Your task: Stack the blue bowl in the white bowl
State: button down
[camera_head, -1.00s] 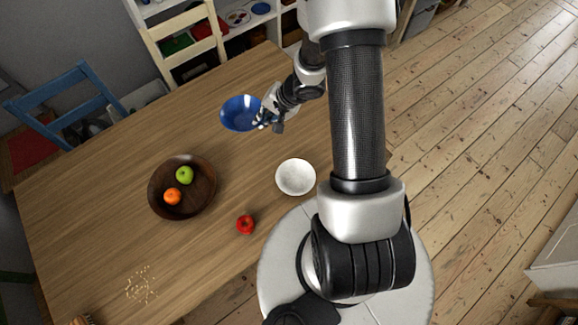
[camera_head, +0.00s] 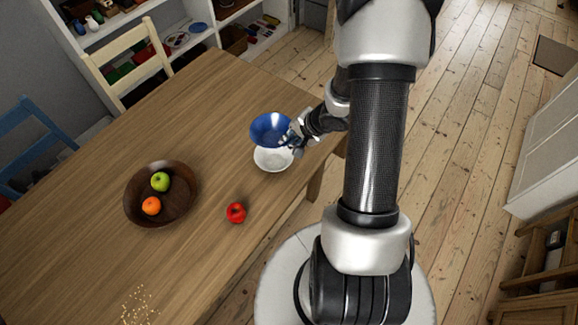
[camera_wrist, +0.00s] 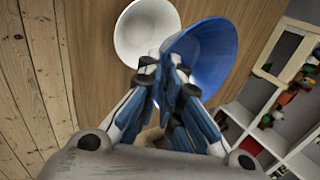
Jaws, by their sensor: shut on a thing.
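The blue bowl (camera_head: 270,129) is held at its rim by my gripper (camera_head: 293,140), which is shut on it. In the head view the blue bowl overlaps the far part of the white bowl (camera_head: 272,160), which sits on the table. In the wrist view the blue bowl (camera_wrist: 212,52) is tilted at the right of the fingertips (camera_wrist: 165,68), and the white bowl (camera_wrist: 146,28) lies to its left, partly covered by it. The blue bowl appears raised above the white one; the exact height gap cannot be told.
A dark wooden bowl (camera_head: 183,205) with a green apple (camera_head: 160,181) and an orange (camera_head: 151,205) stands to the left on the table (camera_head: 215,110). A red apple (camera_head: 236,212) lies nearer. Small crumbs (camera_head: 138,305) are at the front. Chairs and shelves stand beyond.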

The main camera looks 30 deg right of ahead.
notch_tip(320, 180, down, 12)
jog(key=b, duration=0.7)
jog(key=shift+r, duration=0.4)
jog(key=shift+s+f, duration=0.1)
jog(key=shift+f, duration=0.2)
jog(key=c, duration=2.1)
grip_release()
jog(key=shift+a+f, duration=0.1)
jog(key=shift+o, duration=0.2)
